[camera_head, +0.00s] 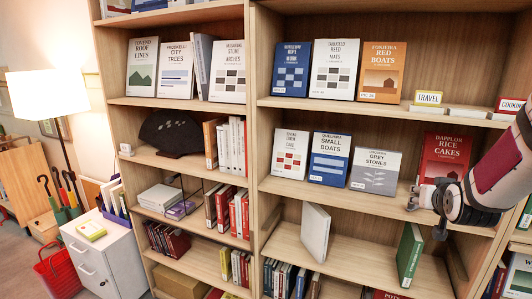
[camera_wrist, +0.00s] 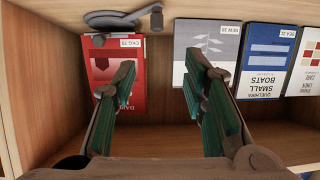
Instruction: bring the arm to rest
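My gripper (camera_head: 428,197) is at the right of the head view, at the front of the middle shelf. It is beside and in front of the lower part of the red Dapplor Rice Cakes book (camera_head: 443,158). In the wrist view my gripper (camera_wrist: 162,85) is open, its two green-padded fingers well apart. Nothing is between them. The red book (camera_wrist: 117,75) shows upside down behind the left finger, and the grey book (camera_wrist: 206,48) behind the right one. Whether a finger touches a book or the shelf I cannot tell.
The Grey Stones book (camera_head: 375,171) and Small Boats book (camera_head: 330,158) stand left of my gripper. A white book (camera_head: 315,232) and a green book (camera_head: 409,254) stand on the shelf below.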

